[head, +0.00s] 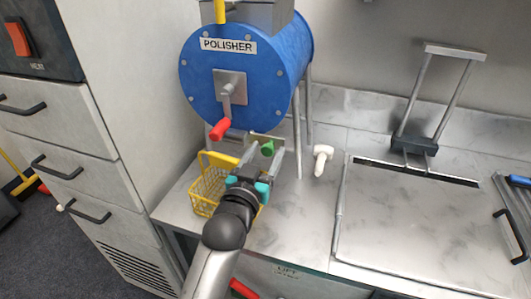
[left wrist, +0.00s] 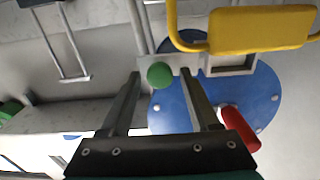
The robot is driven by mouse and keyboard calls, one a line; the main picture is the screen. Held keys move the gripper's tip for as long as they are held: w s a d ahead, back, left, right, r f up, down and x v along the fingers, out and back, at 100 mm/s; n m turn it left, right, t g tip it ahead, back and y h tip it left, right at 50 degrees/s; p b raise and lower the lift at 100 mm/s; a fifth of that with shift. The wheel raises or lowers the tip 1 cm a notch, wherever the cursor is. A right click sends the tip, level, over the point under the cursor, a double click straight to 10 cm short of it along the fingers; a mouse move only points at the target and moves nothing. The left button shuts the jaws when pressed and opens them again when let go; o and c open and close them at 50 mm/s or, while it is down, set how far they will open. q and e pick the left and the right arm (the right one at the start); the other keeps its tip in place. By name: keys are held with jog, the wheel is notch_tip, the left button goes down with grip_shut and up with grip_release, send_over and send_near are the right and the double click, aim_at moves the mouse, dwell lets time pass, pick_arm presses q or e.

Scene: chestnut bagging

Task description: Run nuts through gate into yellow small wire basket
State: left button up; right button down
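The blue polisher drum (head: 252,70) stands on legs at the back left of the counter, and a red-handled crank (head: 220,129) is on its front. A green knob (head: 267,148) sits on a metal gate plate at the drum's lower front. The yellow small wire basket (head: 206,192) stands on the counter below, partly hidden by my left gripper (head: 264,157). My left gripper is open. In the left wrist view the green knob (left wrist: 159,75) shows between its spread fingertips; I cannot tell whether they touch it. The basket's yellow handle (left wrist: 262,29) shows there too. My right gripper is out of view.
A white object (head: 322,158) lies on the counter right of the polisher's legs. Farther right is a flat metal lid (head: 425,225) with an upright frame (head: 440,95) behind it. A drawer cabinet (head: 60,150) stands at left. Counter between polisher and lid is mostly clear.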

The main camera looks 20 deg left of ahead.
pick_arm(q)
grip_shut()
dwell(1.2)
